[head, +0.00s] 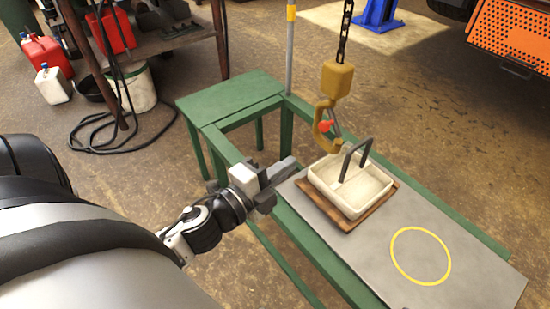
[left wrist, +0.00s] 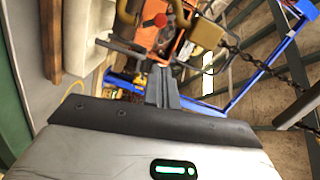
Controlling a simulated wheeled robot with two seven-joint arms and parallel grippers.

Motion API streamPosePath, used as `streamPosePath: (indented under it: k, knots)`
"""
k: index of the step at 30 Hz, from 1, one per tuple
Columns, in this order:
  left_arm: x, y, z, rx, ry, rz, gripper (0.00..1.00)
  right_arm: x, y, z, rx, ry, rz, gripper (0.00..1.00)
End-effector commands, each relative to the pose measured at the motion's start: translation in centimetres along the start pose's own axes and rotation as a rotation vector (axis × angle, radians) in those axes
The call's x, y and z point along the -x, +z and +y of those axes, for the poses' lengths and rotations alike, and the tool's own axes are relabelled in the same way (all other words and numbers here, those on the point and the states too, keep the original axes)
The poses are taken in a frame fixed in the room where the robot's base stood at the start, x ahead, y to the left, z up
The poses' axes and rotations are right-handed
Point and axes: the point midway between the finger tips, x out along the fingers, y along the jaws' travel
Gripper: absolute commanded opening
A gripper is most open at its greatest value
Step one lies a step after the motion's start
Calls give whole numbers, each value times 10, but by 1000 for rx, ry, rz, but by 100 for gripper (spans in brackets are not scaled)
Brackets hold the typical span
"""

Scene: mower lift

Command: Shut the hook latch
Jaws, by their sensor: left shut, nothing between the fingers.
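A yellow crane hook (head: 320,119) hangs below a yellow block (head: 337,80) on a dark chain. Its latch is a thin grey piece with a red knob (head: 326,126); I cannot tell whether its tip meets the hook. The hook hangs just above a white tray (head: 318,186) with a dark upright handle (head: 346,158). My left gripper (head: 284,172) is shut and empty, left of the tray and lower left of the hook, apart from both. My right gripper is out of view.
The tray stands on a wooden board (head: 349,222) on a grey tabletop (head: 468,268) with a green frame. A yellow ring is marked on the bare right part. A post (head: 290,50) rises behind. An orange machine (head: 512,38) stands at the back right.

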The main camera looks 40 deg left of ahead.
Motion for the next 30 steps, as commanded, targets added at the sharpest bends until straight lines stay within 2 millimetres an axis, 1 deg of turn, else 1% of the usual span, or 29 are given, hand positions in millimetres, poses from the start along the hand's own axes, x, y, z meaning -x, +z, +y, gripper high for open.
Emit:
streamPosePath:
  k: [1, 3, 7, 25, 28, 30]
  knots:
    - [8, 0, 2, 4, 2, -3, 0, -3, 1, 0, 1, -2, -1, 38]
    - [15, 0, 2, 4, 2, -2, 0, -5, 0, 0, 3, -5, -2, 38]
    - [23, 0, 0, 2, 0, -1, 0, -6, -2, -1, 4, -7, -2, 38]
    - [24, 0, -1, 1, -1, 0, 0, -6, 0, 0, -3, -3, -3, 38]
    - [24, -2, -11, 1, -1, 0, 0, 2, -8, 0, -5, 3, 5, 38]
    - [24, -4, -26, 1, -1, 0, 0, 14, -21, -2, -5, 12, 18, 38]
